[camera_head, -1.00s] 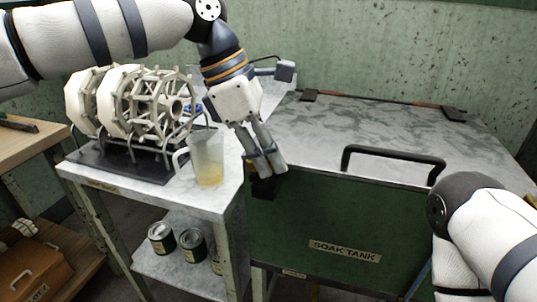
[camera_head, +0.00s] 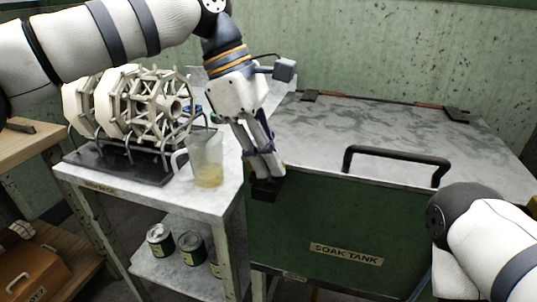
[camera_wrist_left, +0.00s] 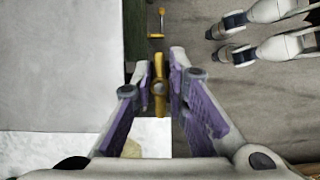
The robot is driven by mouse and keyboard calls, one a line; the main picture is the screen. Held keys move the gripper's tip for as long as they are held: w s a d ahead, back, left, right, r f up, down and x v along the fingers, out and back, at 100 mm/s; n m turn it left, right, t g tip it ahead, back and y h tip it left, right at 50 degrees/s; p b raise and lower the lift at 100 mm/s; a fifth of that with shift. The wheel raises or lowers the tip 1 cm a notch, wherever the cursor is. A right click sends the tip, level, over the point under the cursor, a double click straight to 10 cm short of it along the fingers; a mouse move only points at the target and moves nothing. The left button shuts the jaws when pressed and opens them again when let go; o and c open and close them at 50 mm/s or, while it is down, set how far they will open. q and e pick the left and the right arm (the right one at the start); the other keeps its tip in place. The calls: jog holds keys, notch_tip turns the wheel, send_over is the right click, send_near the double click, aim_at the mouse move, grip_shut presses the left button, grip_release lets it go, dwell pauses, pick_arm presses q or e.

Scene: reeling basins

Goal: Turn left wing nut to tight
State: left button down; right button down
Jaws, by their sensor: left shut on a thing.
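My left gripper (camera_head: 267,172) points down at the front left corner of the green soak tank (camera_head: 330,225). In the left wrist view, my left gripper (camera_wrist_left: 160,85) has its two fingers on either side of a yellow wing nut (camera_wrist_left: 159,88) and is shut on it. The wing nut's wings lie roughly along the picture's vertical. A second yellow wing nut (camera_wrist_left: 155,36) shows farther up in that view, apart from the fingers. In the head view the fingers and a dark block hide the held nut. My right arm shows at the right edge, its gripper outside the picture.
The tank's grey lid (camera_head: 400,135) is down and has a black handle (camera_head: 395,155). A metal cart (camera_head: 215,205) to the left carries a jug (camera_head: 207,160) and a reel on a dark base (camera_head: 120,168). Several cans stand on its lower shelf.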

pick_arm(q)
jog(key=c, duration=1.6)
grip_release()
jog(key=v, duration=1.2)
jog(key=shift+d, duration=0.1)
